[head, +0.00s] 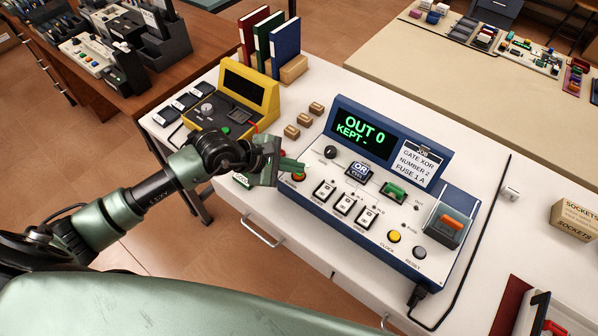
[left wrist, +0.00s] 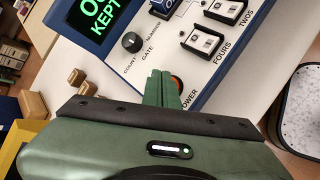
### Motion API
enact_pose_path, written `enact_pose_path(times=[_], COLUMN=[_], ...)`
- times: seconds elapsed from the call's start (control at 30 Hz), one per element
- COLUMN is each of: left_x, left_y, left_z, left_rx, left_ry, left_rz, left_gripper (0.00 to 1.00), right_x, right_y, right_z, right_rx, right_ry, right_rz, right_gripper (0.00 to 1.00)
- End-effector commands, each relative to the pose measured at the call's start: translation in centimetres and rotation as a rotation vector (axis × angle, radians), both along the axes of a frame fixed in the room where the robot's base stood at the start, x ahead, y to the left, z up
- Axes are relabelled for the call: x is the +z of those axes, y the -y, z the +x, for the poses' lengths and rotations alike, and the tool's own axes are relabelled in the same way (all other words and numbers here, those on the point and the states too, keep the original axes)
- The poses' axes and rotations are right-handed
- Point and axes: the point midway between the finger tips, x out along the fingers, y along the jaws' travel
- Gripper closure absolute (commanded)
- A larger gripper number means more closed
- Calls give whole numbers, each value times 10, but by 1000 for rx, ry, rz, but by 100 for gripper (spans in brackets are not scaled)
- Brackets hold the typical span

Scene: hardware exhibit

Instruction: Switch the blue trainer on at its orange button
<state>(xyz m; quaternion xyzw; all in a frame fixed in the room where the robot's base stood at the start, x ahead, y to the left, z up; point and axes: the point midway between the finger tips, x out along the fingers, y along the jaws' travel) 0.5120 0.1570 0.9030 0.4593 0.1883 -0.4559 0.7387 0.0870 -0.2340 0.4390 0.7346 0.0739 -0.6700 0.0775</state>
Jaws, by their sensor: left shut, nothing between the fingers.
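The blue trainer (head: 397,262) stands on the white bench, and its lit display (head: 362,133) reads "OUT 0" and "KEPT -" in green. Its round orange-red button (head: 299,177) is at the left end of the sloped panel. In the left wrist view the button (left wrist: 177,84) is beside the word "POWER", partly hidden by my fingers. My left gripper (head: 303,167) is shut and empty, its tips just over or at the button; I cannot tell whether they touch. The left wrist view also shows the closed fingers (left wrist: 160,74). My right gripper is not in view.
A yellow instrument (head: 256,92) stands left of the trainer, with small wooden blocks (head: 292,132) between. The trainer also has an orange rocker (head: 453,224), a yellow button (head: 393,237) and white keys (head: 343,205). A black cable runs along its right side.

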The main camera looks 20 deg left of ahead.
Motion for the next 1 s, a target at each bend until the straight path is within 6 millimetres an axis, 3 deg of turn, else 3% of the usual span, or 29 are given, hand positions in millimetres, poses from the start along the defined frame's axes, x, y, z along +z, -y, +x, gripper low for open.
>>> enact_pose_path(times=[0.6, 1.0], left_x=[57, 59], left_y=[0, 0], left_z=[0, 0], left_rx=[-1, 0], left_ry=[1, 0], left_rz=[1, 0], left_gripper=[100, 100], right_x=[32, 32], right_y=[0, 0], right_z=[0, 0], right_rx=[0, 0], right_ry=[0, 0], right_rz=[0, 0], right_gripper=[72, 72])
